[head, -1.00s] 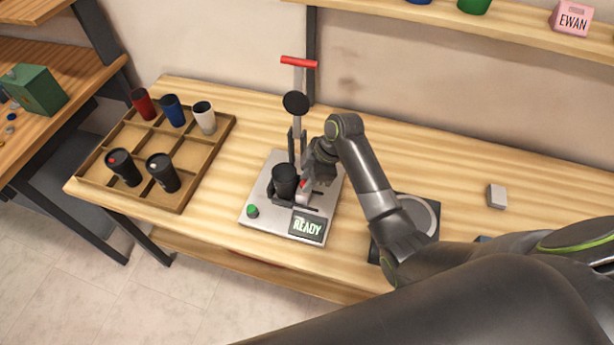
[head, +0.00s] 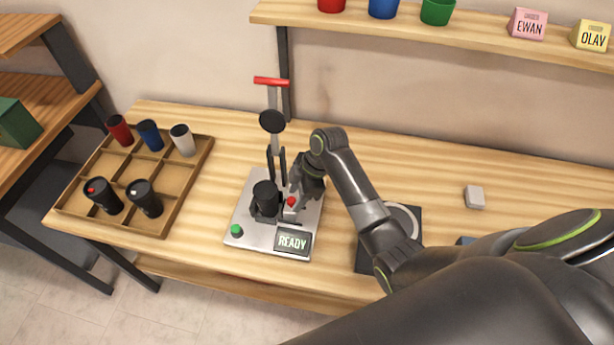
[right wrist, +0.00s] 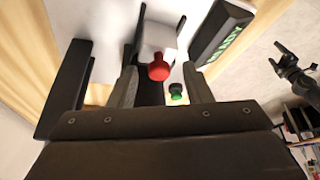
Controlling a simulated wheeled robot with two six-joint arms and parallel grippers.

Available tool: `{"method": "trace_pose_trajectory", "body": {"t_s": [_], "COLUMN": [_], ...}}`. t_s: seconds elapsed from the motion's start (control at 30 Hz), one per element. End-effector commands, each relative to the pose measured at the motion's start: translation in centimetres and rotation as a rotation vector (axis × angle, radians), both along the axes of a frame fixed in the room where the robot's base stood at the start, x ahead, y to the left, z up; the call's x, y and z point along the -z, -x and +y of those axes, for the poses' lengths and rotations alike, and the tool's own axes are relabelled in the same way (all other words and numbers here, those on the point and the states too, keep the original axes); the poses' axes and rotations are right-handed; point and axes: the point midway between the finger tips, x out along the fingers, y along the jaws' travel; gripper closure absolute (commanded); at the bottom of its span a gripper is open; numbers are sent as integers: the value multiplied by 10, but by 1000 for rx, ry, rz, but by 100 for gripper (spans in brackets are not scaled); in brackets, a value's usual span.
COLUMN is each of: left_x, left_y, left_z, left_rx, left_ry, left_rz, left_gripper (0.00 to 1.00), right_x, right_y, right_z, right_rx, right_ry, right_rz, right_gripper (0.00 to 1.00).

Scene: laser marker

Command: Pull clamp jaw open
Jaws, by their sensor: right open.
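The marking machine (head: 253,235) stands on the table with a dark cup (head: 265,197) upright in its clamp. The clamp jaw, a pale block (right wrist: 158,40) with a red knob (right wrist: 158,68), is beside the cup on its right; the knob (head: 291,201) also shows in the head view. My right gripper (right wrist: 162,85) is open, with one finger on each side of the knob and visible gaps to both. In the head view my right gripper (head: 302,193) is partly hidden by its own wrist. A dark gripper-like shape, apparently my left gripper (right wrist: 290,62), shows small in the wrist view.
The machine has a READY screen (head: 293,241), a green button (head: 236,230) and a tall lever with a red handle (head: 271,82). A divided wooden tray (head: 180,200) with several cups is on the left. A dark round-topped device (head: 402,217) sits under my right forearm.

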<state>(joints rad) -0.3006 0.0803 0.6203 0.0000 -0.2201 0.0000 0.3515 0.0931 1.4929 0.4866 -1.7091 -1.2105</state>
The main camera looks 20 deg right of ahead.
Motion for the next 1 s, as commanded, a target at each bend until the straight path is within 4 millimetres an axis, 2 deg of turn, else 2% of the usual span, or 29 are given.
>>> {"method": "trace_pose_trajectory", "body": {"t_s": [0.17, 0.5, 0.63, 0.8, 1.0], "left_x": [4, 14, 1, -13, -16], "left_y": [0, -1, -1, -1, -1], "left_z": [0, 0, -1, -1, -1], "left_rx": [0, 0, 0, 0, 0], "left_ry": [0, 0, 1, 1, 1], "left_rz": [-1, -1, -1, -1, -1], "left_gripper": [16, 16, 16, 16, 16], "right_x": [-26, -104, -135, -151, -156], "right_y": [1, 8, 11, 13, 14], "right_z": [-12, -46, -56, -62, -65], "right_rx": [-1, 1, 1, 2, 2], "right_ry": [5, 8, 6, 3, 2], "right_rz": [-8, -8, -4, 0, 0], "right_gripper": [55, 55, 55, 55, 55]}}
